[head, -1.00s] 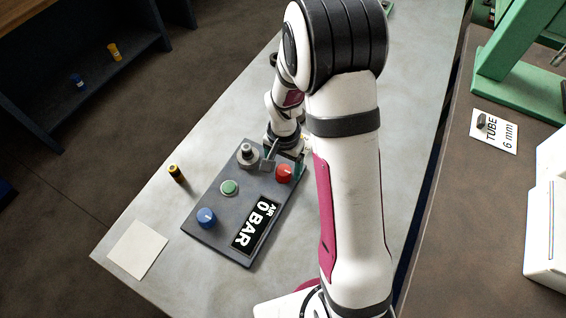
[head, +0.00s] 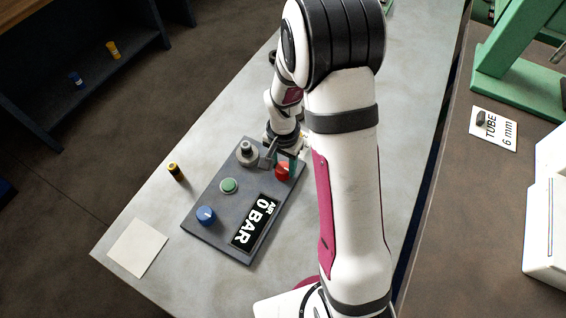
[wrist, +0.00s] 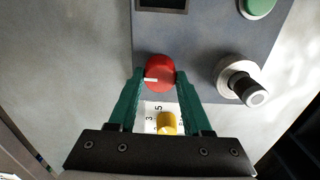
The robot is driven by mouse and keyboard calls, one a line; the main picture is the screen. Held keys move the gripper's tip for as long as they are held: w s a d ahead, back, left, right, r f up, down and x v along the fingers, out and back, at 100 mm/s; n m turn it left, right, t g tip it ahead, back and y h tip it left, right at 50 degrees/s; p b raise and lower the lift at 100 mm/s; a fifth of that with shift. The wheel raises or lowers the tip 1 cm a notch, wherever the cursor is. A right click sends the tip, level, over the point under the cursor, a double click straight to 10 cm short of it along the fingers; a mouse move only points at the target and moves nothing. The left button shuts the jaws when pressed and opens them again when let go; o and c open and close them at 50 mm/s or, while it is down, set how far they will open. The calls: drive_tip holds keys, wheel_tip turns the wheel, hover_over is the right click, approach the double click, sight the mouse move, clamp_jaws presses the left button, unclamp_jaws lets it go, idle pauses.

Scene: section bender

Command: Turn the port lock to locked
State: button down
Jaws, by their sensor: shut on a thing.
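A red knob (head: 281,173) with a white pointer mark sits at the right corner of the grey control panel (head: 205,238). In the wrist view the red knob (wrist: 159,68) is between the two green fingers of my gripper (wrist: 160,76), which is shut on it. The white mark points left there. In the head view my gripper (head: 283,158) is at the knob and partly covers it. No label shows which control is the port lock.
The panel also carries a grey fitting (head: 247,152), a green button (head: 229,186), a blue knob (head: 206,215) and an "AIR 0 BAR" display (head: 255,222). A yellow piece (wrist: 167,123) lies on a numbered white card beyond the panel edge. A yellow-black cylinder (head: 175,171) stands left.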

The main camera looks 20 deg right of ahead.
drive_tip(key=m, duration=0.8)
drive_tip(key=shift+m, duration=0.4)
drive_tip(key=m, duration=0.4)
drive_tip(key=shift+m, duration=2.5)
drive_tip(key=shift+c, duration=1.7)
unclamp_jaws()
